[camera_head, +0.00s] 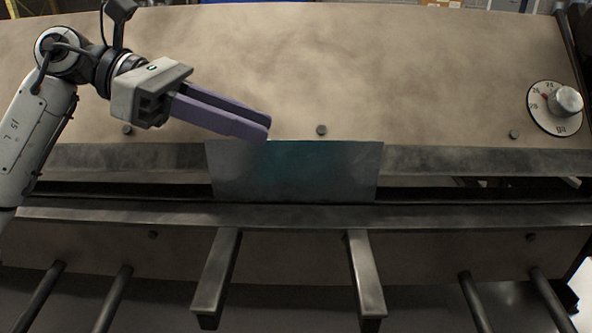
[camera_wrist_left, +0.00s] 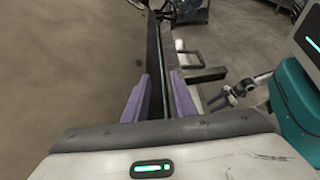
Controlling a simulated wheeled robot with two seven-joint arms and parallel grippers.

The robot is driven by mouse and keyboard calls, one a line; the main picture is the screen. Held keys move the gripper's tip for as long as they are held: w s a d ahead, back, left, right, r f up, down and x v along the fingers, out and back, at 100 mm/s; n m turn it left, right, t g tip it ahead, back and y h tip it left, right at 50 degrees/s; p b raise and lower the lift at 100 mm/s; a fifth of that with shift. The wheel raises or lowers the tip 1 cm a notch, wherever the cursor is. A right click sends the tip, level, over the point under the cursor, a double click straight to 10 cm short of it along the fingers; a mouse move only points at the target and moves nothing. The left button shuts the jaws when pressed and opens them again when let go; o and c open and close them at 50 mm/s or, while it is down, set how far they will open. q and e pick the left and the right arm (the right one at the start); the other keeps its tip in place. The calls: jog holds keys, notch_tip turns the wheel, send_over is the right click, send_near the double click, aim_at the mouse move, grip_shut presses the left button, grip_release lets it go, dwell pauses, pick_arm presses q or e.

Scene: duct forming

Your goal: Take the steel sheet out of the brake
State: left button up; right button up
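The steel sheet (camera_head: 295,174) is a grey rectangle with a teal sheen. It stands up from the long dark slot of the brake (camera_head: 480,215) in the head view, and its lower edge is hidden there. My left gripper (camera_head: 264,128) reaches in from the left, with its purple fingertips by the sheet's top left edge. In the left wrist view its fingers (camera_wrist_left: 160,76) are apart, with a dark strip of the brake showing between them. I see no grip on the sheet. In that view my right gripper (camera_wrist_left: 226,97) appears small, with purple fingers; its opening is unclear.
The brake's broad tan panel (camera_head: 370,70) rises behind the sheet, with a numbered dial (camera_head: 556,106) at the right. Two steel arms (camera_head: 215,275) (camera_head: 365,275) and several round bars stick out toward me below. The area right of the sheet is clear.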

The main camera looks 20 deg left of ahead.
aim_at(281, 141)
pick_arm(q)
jog(key=p+x, duration=0.1)
jog(key=x, duration=0.3)
jog(key=shift+s+d+f, duration=0.15)
jog(key=shift+f, duration=0.1)
jog(key=shift+d+f, duration=0.25)
jog(key=shift+d, duration=0.1)
grip_shut()
pick_arm(e)
jog(key=shift+w+r, duration=0.4)
jog(key=shift+r, duration=0.35)
pick_arm(q)
jog(key=shift+r, duration=0.1)
pick_arm(e)
jog(key=shift+s, duration=0.1)
